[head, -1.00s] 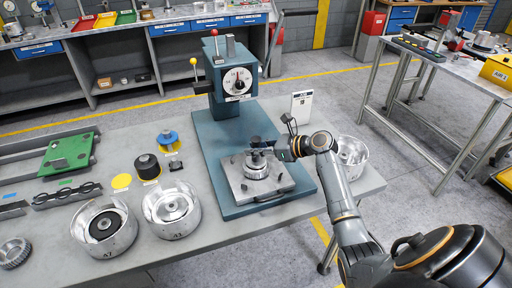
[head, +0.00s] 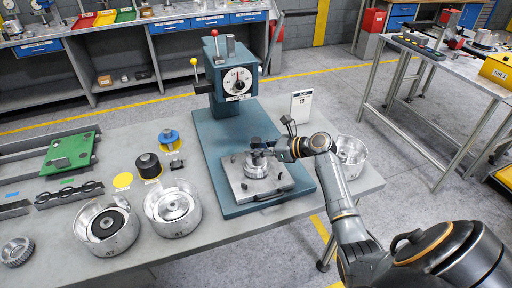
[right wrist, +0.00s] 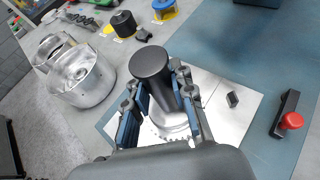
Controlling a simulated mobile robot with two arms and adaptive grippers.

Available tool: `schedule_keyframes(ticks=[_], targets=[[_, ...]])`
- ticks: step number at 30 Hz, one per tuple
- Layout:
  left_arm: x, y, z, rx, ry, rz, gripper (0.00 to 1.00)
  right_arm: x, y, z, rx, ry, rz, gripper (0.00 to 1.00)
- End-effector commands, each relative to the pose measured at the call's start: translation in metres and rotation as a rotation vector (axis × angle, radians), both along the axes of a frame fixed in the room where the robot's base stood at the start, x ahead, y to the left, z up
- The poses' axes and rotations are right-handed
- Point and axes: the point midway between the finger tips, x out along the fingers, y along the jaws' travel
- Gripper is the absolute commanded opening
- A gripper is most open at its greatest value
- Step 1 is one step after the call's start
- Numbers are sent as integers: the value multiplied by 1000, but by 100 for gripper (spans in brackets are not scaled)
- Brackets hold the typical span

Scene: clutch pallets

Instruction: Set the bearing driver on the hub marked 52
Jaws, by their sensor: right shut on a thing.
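The bearing driver, a dark cylinder (right wrist: 151,66), is between the fingers of my right gripper (right wrist: 158,90), which is shut on it. In the head view my right gripper (head: 266,149) comes from the right and holds the driver upright over a silver hub (head: 256,169). This hub sits on the pale fixture plate (head: 236,186) of the press; it also shows in the right wrist view (right wrist: 172,125), partly hidden by the driver and fingers. The driver's lower end seems to be at the hub, but contact is unclear. No number is readable on this hub. My left gripper is out of view.
The teal press (head: 231,90) stands behind the plate. Two silver drums, the left one (head: 111,243) marked 47 and another (head: 172,214), stand left of it. A third drum (head: 351,157) is right of it, beside my arm. A black spool (head: 148,165) and blue spool (head: 169,140) stand behind.

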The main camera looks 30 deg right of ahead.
Motion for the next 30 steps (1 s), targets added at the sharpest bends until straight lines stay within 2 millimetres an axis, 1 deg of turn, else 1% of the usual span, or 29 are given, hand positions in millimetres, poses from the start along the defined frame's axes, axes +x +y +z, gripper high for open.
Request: schedule_keyframes(ticks=[1, 10, 11, 12, 14, 15, 21, 22, 30], targets=[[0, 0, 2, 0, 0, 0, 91, 1, 0, 3, 1, -5, -1, 0], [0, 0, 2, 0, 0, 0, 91, 1, 0, 1, 1, -5, -1, 0], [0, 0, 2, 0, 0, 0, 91, 1, 0, 1, 1, -5, -1, 26], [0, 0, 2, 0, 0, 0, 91, 1, 0, 1, 1, -5, -1, 34], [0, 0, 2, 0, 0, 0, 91, 1, 0, 1, 1, -4, -1, 46], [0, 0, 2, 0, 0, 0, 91, 1, 0, 1, 1, -4, -1, 50], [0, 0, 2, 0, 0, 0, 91, 0, 0, 0, 1, -2, -1, 50], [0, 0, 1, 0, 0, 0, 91, -1, 0, -3, 0, 4, 0, 50], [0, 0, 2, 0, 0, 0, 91, 0, 0, -2, 0, 1, 0, 50]])
